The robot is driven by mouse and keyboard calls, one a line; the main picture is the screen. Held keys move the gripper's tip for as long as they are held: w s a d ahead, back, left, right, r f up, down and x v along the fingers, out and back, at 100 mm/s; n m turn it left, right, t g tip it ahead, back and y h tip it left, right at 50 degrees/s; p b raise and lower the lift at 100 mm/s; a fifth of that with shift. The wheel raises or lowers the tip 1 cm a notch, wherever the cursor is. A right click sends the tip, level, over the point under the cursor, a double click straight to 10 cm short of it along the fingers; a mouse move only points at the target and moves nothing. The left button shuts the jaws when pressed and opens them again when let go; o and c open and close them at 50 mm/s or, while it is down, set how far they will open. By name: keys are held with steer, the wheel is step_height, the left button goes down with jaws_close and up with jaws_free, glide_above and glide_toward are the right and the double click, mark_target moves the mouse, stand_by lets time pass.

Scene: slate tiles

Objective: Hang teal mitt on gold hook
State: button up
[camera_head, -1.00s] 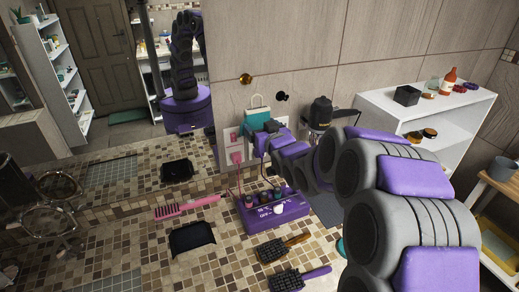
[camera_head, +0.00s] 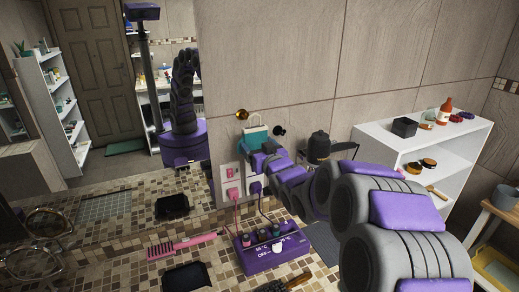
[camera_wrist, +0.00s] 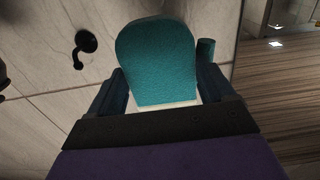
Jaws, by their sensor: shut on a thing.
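The teal mitt (camera_head: 255,137) is held up near the tiled wall by my gripper (camera_head: 252,150). A pale loop shows at its top in the head view. In the wrist view the mitt (camera_wrist: 158,62) fills the middle, between the two dark fingers of my gripper (camera_wrist: 165,100), which is shut on it. The gold hook (camera_head: 242,115) is on the wall, just above and left of the mitt's loop in the head view; I cannot tell if they touch. A black hook (camera_head: 280,131) sits to the right of the mitt, and also shows in the wrist view (camera_wrist: 86,42). The gold hook is not visible in the wrist view.
Below the mitt are wall sockets with plugs (camera_head: 233,191) and a purple control box (camera_head: 270,249) on the mosaic counter. A dark kettle-like pot (camera_head: 318,146) and white shelf (camera_head: 436,146) stand right. A mirror is at left.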

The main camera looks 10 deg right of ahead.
steer(key=shift+w+a+f, duration=0.15)
steer(key=shift+w+a, duration=0.55)
steer(key=shift+w, duration=0.05)
steer(key=shift+w+a, duration=0.2)
steer(key=shift+w, duration=0.2)
steer(key=shift+w+d, duration=0.25)
steer(key=shift+w, duration=0.4)
steer(key=shift+w+a+f, duration=0.2)
steer(key=shift+w+f, duration=0.45)
steer(key=shift+w, duration=0.05)
steer(key=shift+w+a+f, duration=0.15)
steer(key=shift+w+f, duration=0.45)
steer(key=shift+w, duration=0.05)
steer(key=o, duration=0.9)
